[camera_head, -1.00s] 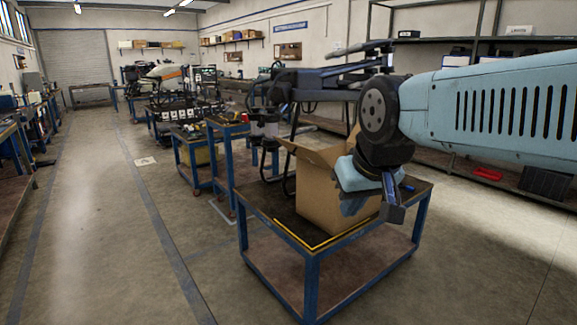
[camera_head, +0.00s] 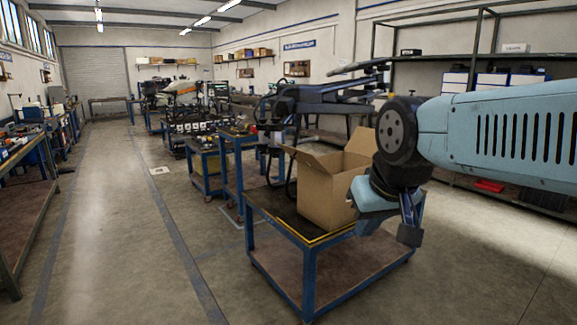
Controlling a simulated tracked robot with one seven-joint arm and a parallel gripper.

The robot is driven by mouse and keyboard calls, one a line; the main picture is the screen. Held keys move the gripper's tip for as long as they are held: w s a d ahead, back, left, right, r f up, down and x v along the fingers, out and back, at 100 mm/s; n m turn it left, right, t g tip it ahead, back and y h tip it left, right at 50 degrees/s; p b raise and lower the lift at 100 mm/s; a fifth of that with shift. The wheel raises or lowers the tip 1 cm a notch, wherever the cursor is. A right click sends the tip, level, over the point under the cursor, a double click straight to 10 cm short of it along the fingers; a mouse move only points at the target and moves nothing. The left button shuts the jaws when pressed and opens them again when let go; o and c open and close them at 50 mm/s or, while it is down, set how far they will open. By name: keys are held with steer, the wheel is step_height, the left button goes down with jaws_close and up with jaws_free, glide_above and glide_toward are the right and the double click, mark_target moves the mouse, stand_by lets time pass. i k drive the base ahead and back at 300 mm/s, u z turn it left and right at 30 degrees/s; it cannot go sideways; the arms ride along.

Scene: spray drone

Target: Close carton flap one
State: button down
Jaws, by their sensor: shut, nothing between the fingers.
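A brown cardboard carton (camera_head: 328,191) stands upright on the top of a blue-framed cart. One flap (camera_head: 310,158) at its left stands raised and tilts outward. Another flap (camera_head: 360,143) stands up at the back right. The carton's top looks open, and its right side is partly hidden by my arm. I cannot tell which flap is number one.
The blue cart (camera_head: 310,250) has a dark top with a yellow strip along its front edge. A drone with dark folded arms (camera_head: 325,95) stands behind the carton. Shelving (camera_head: 470,60) lines the right wall. The floor aisle at left (camera_head: 110,240) is clear.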

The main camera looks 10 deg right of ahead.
mark_target(301, 156)
steer(key=z, duration=0.4)
steer(key=i, duration=1.5)
